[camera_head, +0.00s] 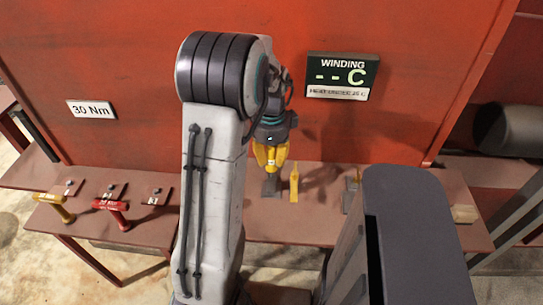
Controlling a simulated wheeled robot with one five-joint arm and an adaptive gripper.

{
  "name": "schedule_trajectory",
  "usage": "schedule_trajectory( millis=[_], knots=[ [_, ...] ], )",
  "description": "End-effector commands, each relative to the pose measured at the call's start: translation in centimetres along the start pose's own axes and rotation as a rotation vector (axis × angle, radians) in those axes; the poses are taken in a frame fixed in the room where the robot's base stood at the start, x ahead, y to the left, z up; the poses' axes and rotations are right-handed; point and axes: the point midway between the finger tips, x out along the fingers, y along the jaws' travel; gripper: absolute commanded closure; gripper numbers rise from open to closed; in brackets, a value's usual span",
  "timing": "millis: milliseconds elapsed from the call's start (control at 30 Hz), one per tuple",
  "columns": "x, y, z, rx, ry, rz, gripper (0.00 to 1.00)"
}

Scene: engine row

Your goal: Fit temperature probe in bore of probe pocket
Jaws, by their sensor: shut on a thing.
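My gripper (270,165), with yellow fingers, points down above the brown bench, right of my arm's upright link. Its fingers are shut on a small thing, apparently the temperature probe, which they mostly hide. A dark grey block (271,187) sits directly below the fingertips, perhaps the probe pocket. Its bore does not show, and I cannot tell whether the held thing touches it. A slim yellow upright piece (294,183) stands just right of the block.
A brown bench (320,232) runs along a red wall. A "WINDING --C" display (342,77) and "30 Nm" sign (91,109) are on the wall. Yellow (55,207) and red (113,212) handled tools lie left.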

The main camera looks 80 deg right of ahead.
Motion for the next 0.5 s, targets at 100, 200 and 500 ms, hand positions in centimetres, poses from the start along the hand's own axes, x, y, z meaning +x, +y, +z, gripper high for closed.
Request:
schedule_trajectory(
  millis=[100,200,500],
  knots=[
    [0.4,0.0,0.0,0.0,0.0,0.0,1.0],
    [0.6,0.0,0.0,0.0,0.0,0.0,1.0],
    [1.2,0.0,0.0,0.0,0.0,0.0,1.0]
  ],
)
